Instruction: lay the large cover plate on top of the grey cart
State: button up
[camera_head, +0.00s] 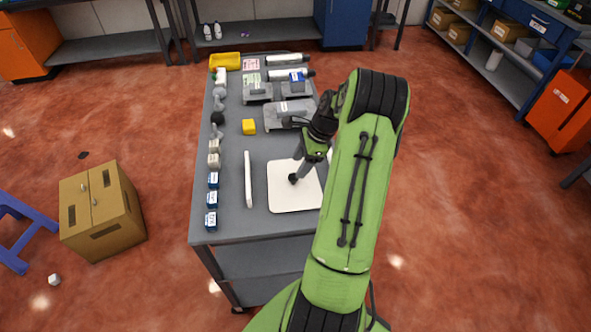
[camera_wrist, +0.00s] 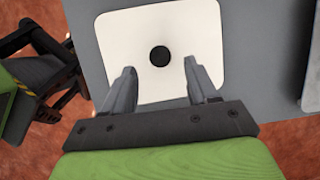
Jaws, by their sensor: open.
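The cover plate (camera_head: 293,200) is a white, round-cornered square with a black knob (camera_head: 293,178) at its middle. It appears to lie flat on the grey top of the cart (camera_head: 228,218), near the front right. My gripper (camera_head: 300,171) is over the plate, close to the knob. In the wrist view my gripper (camera_wrist: 159,76) is open and empty, with the knob just beyond the gap between its fingertips. Contact cannot be judged.
A thin white upright piece (camera_head: 248,178) stands left of the plate. Blue-labelled boxes (camera_head: 212,199) line the cart's left edge.

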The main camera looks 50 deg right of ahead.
jog(key=p+v, duration=0.1)
jog(key=v, duration=0.6)
jog(key=w+a+r+n+h, duration=0.1)
jog(key=a+r+n+h, duration=0.1)
jog(key=a+r+n, duration=0.65)
jog(key=w+a+r+n+h, duration=0.1)
jog(key=a+r+n, duration=0.35)
jog(key=a, duration=0.75)
jog(key=s+a+r+n+t, duration=0.2)
jog(key=s+a+n, duration=1)
jog(key=s+n, duration=0.1)
jog(key=shift+s+a+r, duration=0.2)
jog(key=shift+s+r, duration=0.15)
jog(key=shift+s, duration=0.55)
